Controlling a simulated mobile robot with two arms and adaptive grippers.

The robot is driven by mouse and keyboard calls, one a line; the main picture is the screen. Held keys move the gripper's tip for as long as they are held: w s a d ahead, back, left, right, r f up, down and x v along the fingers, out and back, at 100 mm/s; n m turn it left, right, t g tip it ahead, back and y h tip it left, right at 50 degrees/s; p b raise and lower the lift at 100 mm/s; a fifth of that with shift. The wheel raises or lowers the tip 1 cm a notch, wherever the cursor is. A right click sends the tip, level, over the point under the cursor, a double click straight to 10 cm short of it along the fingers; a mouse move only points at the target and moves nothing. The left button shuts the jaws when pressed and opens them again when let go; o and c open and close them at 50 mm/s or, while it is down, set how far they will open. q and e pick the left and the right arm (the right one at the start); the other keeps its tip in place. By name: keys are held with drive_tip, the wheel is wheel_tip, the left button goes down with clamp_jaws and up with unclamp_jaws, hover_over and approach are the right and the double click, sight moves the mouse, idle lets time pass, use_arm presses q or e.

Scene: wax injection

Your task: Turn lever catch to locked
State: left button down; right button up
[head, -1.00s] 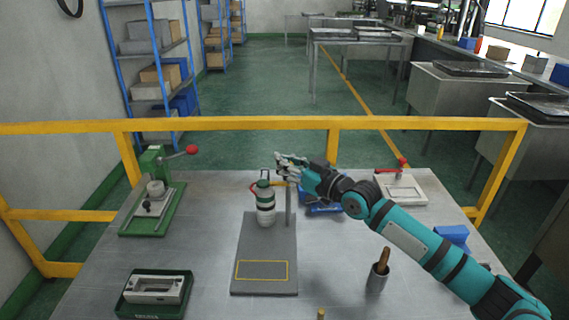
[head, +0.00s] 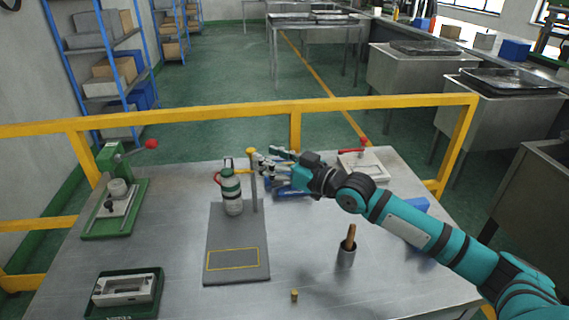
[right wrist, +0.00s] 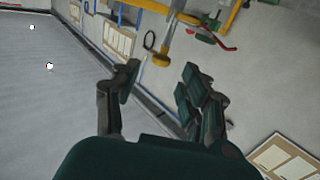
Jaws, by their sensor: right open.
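A grey plate (head: 237,273) carries an upright grey post (head: 254,190) with a yellow end (head: 251,151) on top. I cannot tell for sure which part is the lever catch or its position. A green and white canister (head: 232,193) with a red handle stands beside the post on the left. My right gripper (head: 261,164) is open and empty, just right of the post's top; I cannot tell whether they touch. In the right wrist view its fingers (right wrist: 160,98) are spread, with a yellow part (right wrist: 162,57) and a red part (right wrist: 218,43) beyond. My left gripper is out of view.
A green press (head: 112,200) with a red-knobbed lever stands at the left. A red-handled clamp fixture (head: 364,165) is at the back right. A cup with a brown handle (head: 346,256) and a green tray (head: 125,311) are nearer. A yellow rail (head: 200,115) runs behind the table.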

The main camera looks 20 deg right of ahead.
drive_tip(key=v, duration=0.5)
drive_tip(key=shift+r, duration=0.1)
idle(0.3)
